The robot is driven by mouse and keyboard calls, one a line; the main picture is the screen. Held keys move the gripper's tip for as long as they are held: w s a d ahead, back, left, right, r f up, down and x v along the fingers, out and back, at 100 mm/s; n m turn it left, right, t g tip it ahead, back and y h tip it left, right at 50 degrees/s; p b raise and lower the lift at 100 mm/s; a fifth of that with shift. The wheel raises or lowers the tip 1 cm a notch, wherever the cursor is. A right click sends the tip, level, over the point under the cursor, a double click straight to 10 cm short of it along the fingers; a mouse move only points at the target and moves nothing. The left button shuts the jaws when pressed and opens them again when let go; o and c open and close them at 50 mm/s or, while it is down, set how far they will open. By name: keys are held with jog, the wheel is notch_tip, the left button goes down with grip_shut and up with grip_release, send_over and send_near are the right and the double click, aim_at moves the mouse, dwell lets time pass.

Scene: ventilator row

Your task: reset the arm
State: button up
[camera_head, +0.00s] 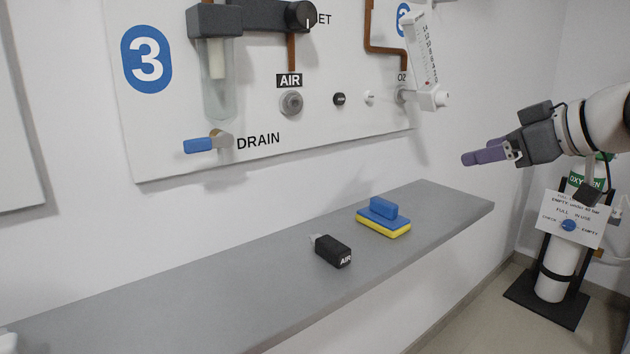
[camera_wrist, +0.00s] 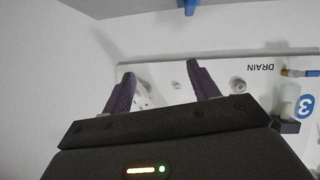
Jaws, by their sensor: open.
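My gripper (camera_head: 487,154) is at the right of the head view, held in the air above and to the right of the shelf's far end. Its purple fingers point left toward the wall panel. In the wrist view my gripper (camera_wrist: 160,82) shows two purple fingers spread apart with nothing between them. The wall panel shows beyond the fingers there, appearing upside down.
A grey shelf (camera_head: 200,303) runs along the wall. On it lie a black AIR connector (camera_head: 331,251) and a blue-and-yellow sponge block (camera_head: 383,217). Panel 3 (camera_head: 190,165) carries a blue drain lever (camera_head: 199,145) and a flowmeter (camera_head: 425,60). An oxygen cylinder (camera_head: 557,273) stands below my arm.

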jog(key=s+a+f+m+g+h, duration=0.1)
jog(key=s+a+f+m+g, duration=0.1)
jog(key=s+a+f, duration=0.4)
jog(key=s+a+f+m+g+h, duration=0.2)
jog(key=a+f+m, duration=0.15)
jog(key=f, duration=0.45)
jog(key=s+a+f+m+h, duration=0.1)
jog(key=s+f, duration=0.5)
jog(key=f, duration=0.2)
jog(key=s+a+f+m+g+h, duration=0.1)
jog(key=s+f+h, duration=0.1)
jog(key=s+f, duration=0.3)
notch_tip(320, 180, down, 3)
jog(key=shift+s+f+h, duration=0.2)
jog(key=shift+s+h, duration=0.1)
jog(key=shift+s, duration=0.1)
jog(key=shift+a+m, duration=0.1)
jog(key=shift+m, duration=0.15)
jog(key=shift+c, duration=0.3)
